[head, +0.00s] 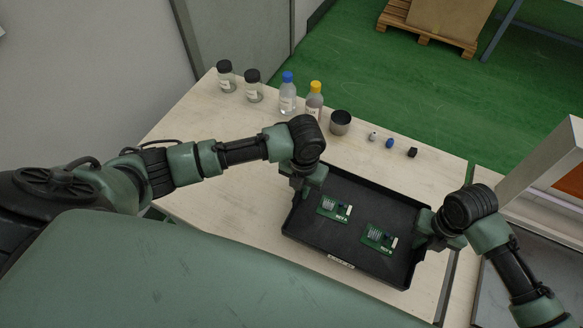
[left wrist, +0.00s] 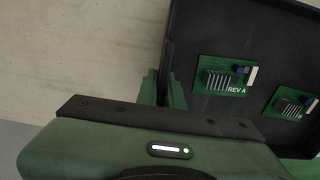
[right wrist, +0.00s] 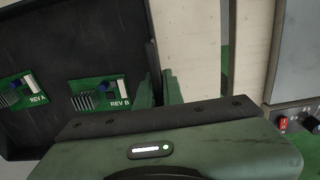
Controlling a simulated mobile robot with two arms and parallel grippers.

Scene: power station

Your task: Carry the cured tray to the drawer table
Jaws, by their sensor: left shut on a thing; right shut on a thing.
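The black tray (head: 345,257) is at the wooden table (head: 205,205) and holds two green circuit boards. The board marked REV A (head: 334,208) is on the left and the board marked REV B (head: 378,239) on the right. My left gripper (head: 303,192) is shut on the tray's left wall; the wall between its fingers also shows in the left wrist view (left wrist: 166,88). My right gripper (head: 424,236) is shut on the tray's right wall, seen too in the right wrist view (right wrist: 158,88). I cannot tell whether the tray touches the table.
A grey machine with a red switch (right wrist: 283,124) is at the right. Green floor (head: 380,80) lies beyond.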

